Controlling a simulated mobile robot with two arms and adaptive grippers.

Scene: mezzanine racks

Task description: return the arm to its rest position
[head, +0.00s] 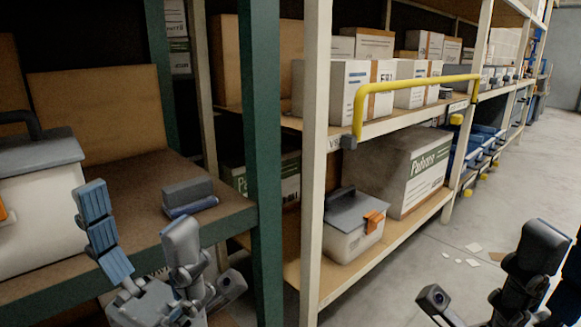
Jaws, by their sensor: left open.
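My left gripper (137,210) is in the lower left, in front of the shelf edge. Its two fingers stand upright and wide apart, with nothing between them. Behind it, a small grey block (187,190) with a blue base lies on the brown shelf board (120,200); I see no contact with it. My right gripper (540,250) is at the lower right corner, over the floor. It is dark and partly cut off by the frame, so its opening is unclear.
A white case with a grey lid (38,155) stands at the left edge. A green post (260,160) and a cream post (316,160) rise right of the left gripper. A toolbox (350,225) sits on the lower shelf. The aisle floor (475,215) has several paper scraps.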

